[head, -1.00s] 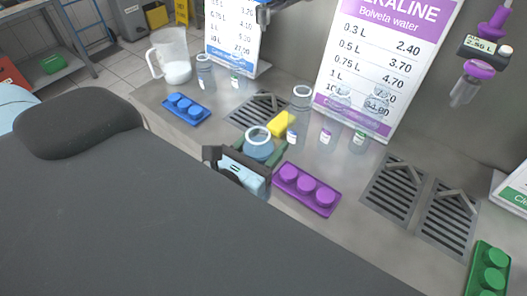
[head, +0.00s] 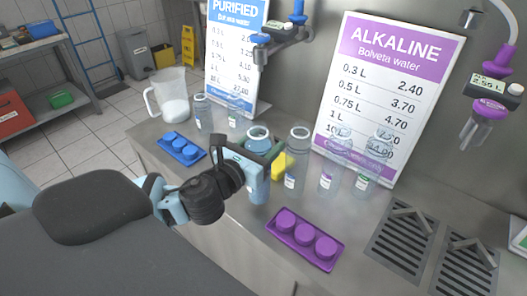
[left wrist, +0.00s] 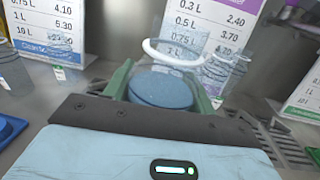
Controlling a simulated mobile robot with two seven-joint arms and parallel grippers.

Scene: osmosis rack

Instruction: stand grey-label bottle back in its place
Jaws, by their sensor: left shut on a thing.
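My left gripper (head: 258,160) is shut on a clear bottle (head: 257,184) with a pale ring at its neck. The bottle looks close to upright; its label cannot be made out, so its grey colour is not confirmed. In the left wrist view its ring (left wrist: 178,52) and bluish inside (left wrist: 160,90) show between the green fingers. Its base is hard to see, so I cannot tell whether it touches the counter. My right gripper is not in view.
A yellow sponge (head: 279,166) lies behind the held bottle. A purple cap tray (head: 304,240) is in front, a blue one (head: 181,149) at left. Two bottles (head: 203,113) and a jug (head: 170,98) stand farther left. The purple price board (head: 388,85) stands behind.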

